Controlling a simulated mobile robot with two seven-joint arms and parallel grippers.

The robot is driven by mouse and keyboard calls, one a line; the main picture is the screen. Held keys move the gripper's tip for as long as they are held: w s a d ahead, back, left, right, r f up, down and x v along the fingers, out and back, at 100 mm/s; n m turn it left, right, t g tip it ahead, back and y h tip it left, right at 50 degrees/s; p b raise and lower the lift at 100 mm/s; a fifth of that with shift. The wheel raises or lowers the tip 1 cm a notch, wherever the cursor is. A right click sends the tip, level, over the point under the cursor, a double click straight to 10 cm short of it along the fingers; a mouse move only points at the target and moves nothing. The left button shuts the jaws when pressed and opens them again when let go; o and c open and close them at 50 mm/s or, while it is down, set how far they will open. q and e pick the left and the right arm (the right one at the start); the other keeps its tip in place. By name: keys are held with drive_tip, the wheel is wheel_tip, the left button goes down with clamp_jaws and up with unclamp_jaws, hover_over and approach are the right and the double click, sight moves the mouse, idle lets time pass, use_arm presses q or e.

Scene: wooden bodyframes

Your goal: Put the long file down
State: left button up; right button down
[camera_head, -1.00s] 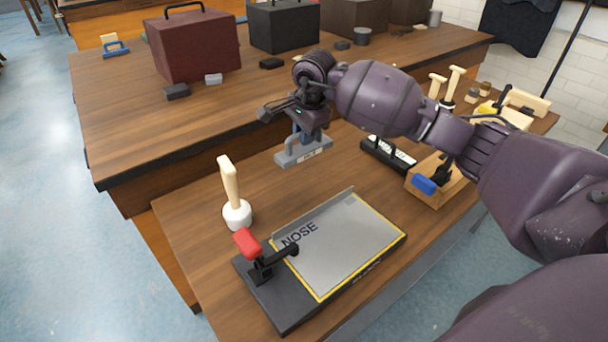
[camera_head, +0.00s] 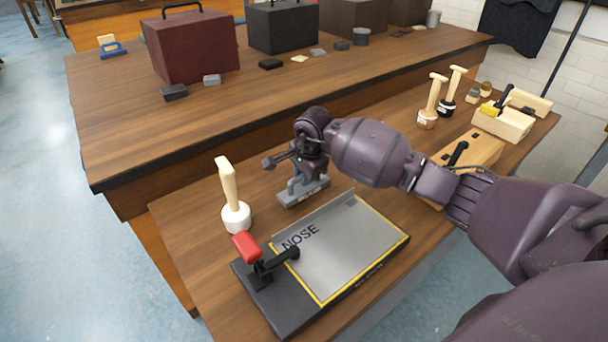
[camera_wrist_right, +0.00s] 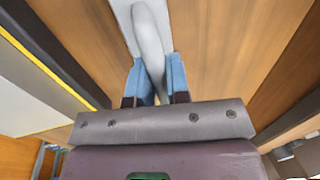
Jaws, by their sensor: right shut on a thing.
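The long file is a grey block-like tool (camera_head: 305,191) with a grey handle (camera_wrist_right: 149,45). It is low over the front workbench, just behind the NOSE fixture and to the right of the white-headed mallet. I cannot tell whether its underside touches the wood. My right gripper (camera_head: 301,173) is above it. Its blue fingers are shut on the handle, one on each side, in the right wrist view. My left gripper is not in view.
The NOSE fixture (camera_head: 350,245) with a red-handled clamp (camera_head: 246,247) is at the front. A mallet (camera_head: 236,215) stands to its left. More mallets (camera_head: 428,115) and a wooden block (camera_head: 480,150) are at the right. The front bench (camera_head: 190,215) is bare around the mallet.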

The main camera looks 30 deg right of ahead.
drive_tip(key=shift+r, duration=0.15)
drive_tip(key=c, duration=1.1)
unclamp_jaws()
drive_tip(key=shift+f, duration=0.2)
